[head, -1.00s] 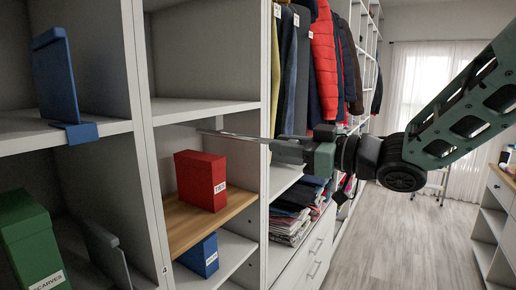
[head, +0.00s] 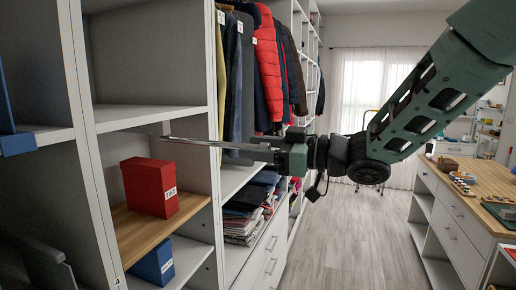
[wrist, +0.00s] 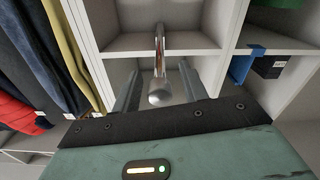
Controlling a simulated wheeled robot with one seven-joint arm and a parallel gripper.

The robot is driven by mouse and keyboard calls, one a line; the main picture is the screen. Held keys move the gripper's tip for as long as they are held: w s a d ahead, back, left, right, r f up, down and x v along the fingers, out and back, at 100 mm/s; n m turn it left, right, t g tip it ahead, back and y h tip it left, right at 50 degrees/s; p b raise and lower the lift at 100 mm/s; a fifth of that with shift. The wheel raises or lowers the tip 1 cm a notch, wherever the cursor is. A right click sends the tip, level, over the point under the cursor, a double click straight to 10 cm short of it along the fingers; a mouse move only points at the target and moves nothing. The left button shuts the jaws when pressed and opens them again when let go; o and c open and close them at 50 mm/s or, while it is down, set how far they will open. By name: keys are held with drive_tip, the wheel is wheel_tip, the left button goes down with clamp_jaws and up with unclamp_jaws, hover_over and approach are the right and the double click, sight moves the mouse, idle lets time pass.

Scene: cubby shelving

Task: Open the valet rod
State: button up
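The valet rod (head: 200,142) is a thin shiny metal bar standing out level across the front of the cubby shelving. In the wrist view the valet rod (wrist: 160,62) ends in a rounded knob (wrist: 160,94) facing my palm. My gripper (head: 256,150) is at the rod's right end in the head view, pointing left towards the shelving. In the wrist view the fingers of my gripper (wrist: 159,88) stand apart on either side of the rod, with gaps beside the knob. The exact finger contact is too small to tell in the head view.
A red box (head: 150,187) sits on a wooden shelf, with a blue box (head: 154,262) below. Hanging clothes (head: 272,70) and folded clothes (head: 245,210) are close behind my gripper. A wood-topped counter (head: 480,190) stands at right. The floor (head: 350,225) between is clear.

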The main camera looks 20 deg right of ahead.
drive_tip(key=b+v, duration=0.5)
drive_tip(key=v, duration=1.2)
drive_tip(key=shift+s+d, duration=0.2)
drive_tip(key=shift+f, duration=0.1)
